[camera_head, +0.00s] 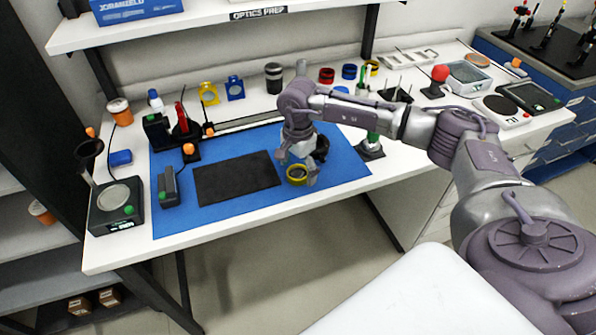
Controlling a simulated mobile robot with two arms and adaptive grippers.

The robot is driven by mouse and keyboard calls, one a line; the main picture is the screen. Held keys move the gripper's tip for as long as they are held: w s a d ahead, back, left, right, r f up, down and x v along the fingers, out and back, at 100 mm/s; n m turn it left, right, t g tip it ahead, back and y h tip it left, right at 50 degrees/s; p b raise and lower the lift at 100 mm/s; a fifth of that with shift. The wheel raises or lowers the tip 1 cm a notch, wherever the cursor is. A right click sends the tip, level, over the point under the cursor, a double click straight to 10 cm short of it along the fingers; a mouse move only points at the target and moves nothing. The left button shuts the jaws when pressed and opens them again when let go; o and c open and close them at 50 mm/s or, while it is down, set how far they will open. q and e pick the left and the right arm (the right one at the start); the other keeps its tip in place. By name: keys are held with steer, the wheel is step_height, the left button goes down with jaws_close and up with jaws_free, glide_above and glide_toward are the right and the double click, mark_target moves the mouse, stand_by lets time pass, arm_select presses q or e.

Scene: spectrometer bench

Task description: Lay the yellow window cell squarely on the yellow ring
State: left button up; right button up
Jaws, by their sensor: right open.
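My right gripper (297,167) reaches down over the right part of the blue mat, fingers open, one on each side of a small round yellow piece (297,175). This piece has a yellow rim and a darker middle, and seems to sit on the mat. I cannot tell whether it is the yellow window cell, the yellow ring, or one on the other, nor whether the fingers touch it. Another yellow ring-shaped piece (372,67) stands at the back of the bench, beside a blue and a red one. My left gripper is out of view.
A black pad (237,178) lies on the blue mat (222,210), left of the gripper. Yellow (208,93) and blue (236,88) upright mounts stand behind. The mat's front strip is clear.

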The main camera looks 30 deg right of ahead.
steer(key=c, duration=1.4)
steer(key=shift+o, duration=0.2)
steer(key=shift+r, duration=0.15)
